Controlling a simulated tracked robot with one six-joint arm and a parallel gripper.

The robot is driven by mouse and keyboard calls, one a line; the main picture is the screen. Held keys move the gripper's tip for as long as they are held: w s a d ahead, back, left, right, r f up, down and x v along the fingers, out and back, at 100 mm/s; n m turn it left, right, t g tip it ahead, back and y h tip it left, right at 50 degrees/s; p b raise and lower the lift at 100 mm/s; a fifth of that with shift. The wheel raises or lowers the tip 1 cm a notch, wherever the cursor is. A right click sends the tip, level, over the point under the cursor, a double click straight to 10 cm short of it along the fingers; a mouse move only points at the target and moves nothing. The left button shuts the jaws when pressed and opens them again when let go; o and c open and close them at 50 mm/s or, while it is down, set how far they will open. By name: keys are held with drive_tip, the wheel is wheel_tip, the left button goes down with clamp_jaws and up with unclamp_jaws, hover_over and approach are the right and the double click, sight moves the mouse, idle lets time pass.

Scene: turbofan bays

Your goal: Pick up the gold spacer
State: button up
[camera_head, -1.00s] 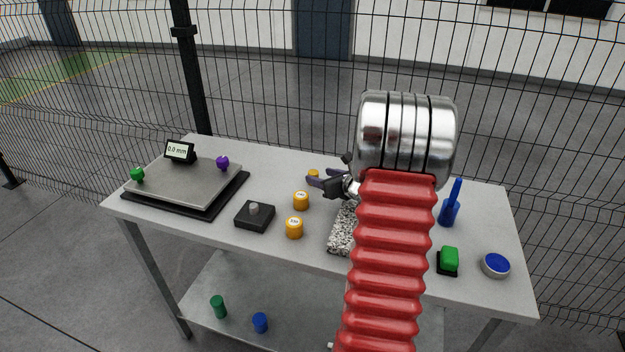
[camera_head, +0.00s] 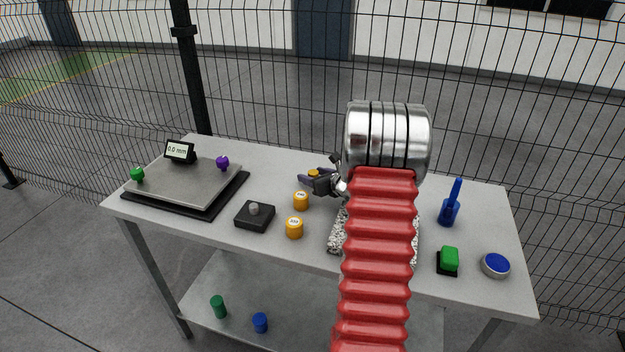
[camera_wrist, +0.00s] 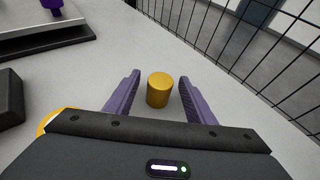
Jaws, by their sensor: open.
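A gold spacer (camera_wrist: 160,90), a short upright cylinder, stands on the grey table (camera_head: 270,168). In the wrist view it sits between the two purple fingers of my gripper (camera_wrist: 158,92), with clear gaps on both sides. My gripper is open and holds nothing. In the head view my gripper (camera_head: 306,179) is near the back of the table, and only the top of this spacer (camera_head: 314,173) shows behind its fingers.
A measuring plate (camera_head: 190,182) with a display and green and purple knobs is at left. A black block (camera_head: 255,216) with a grey knob stands by the gold cylinders. A speckled block (camera_head: 338,238) lies under my arm. A blue bottle (camera_head: 449,212) and green button (camera_head: 449,259) are right.

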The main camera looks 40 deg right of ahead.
drive_tip(key=shift+c, duration=0.3)
clamp_jaws()
idle(0.6)
